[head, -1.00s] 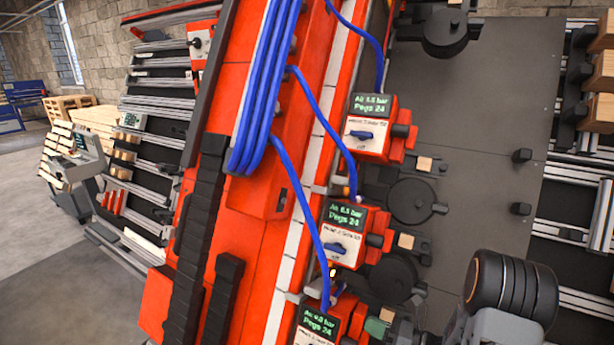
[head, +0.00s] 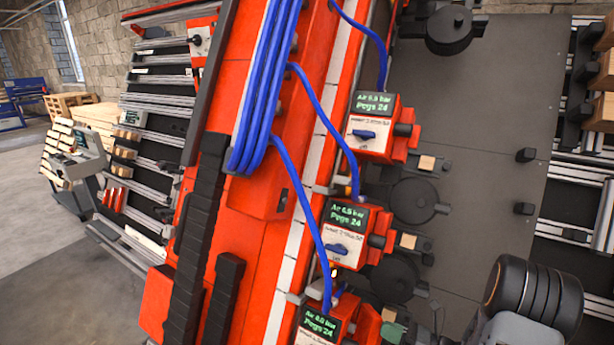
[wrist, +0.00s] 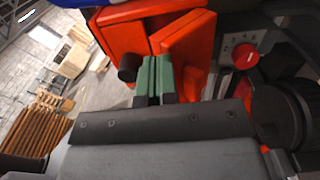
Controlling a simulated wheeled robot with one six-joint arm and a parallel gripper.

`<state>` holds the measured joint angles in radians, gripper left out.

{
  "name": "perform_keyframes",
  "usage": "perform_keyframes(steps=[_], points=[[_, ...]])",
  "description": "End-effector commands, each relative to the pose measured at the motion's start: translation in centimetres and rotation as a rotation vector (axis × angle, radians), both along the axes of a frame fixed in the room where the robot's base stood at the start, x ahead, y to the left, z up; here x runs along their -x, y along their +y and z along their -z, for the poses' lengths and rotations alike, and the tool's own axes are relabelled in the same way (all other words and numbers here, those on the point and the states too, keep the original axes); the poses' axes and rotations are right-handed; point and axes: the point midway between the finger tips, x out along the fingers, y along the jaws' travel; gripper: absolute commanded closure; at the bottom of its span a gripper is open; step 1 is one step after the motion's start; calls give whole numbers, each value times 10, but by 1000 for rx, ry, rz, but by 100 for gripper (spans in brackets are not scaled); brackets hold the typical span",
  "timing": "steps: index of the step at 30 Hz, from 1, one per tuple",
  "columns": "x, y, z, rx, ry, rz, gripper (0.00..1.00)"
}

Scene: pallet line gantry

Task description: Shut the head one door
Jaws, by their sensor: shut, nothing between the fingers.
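In the wrist view an orange box (wrist: 130,40) stands ahead, with an orange door panel (wrist: 190,42) on its right side. The panel stands at an angle to the box, apparently ajar. My gripper (wrist: 158,68) has green fingertips pressed together, empty, just in front of the box and by the door's lower edge. I cannot tell whether they touch the door. In the head view the lowest orange head unit (head: 318,326) is cut off by the bottom edge. The green fingertips (head: 393,333) show right of it. Which unit is head one is not readable.
Two more orange head units (head: 372,128) (head: 340,236) sit higher along the gantry, with blue hoses (head: 265,85) beside them. A round black part (wrist: 283,112) and a red knob (wrist: 245,55) lie right of my gripper. Open floor (head: 80,280) is at the left.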

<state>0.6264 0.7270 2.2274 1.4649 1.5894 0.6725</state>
Motion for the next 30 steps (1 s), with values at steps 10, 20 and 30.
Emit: perform_keyframes(steps=[10, 20, 30], points=[[10, -16, 0, -2, 1, -2, 100], [18, -30, -1, -2, 0, -2, 100], [24, -40, 0, -2, 1, -5, 100]])
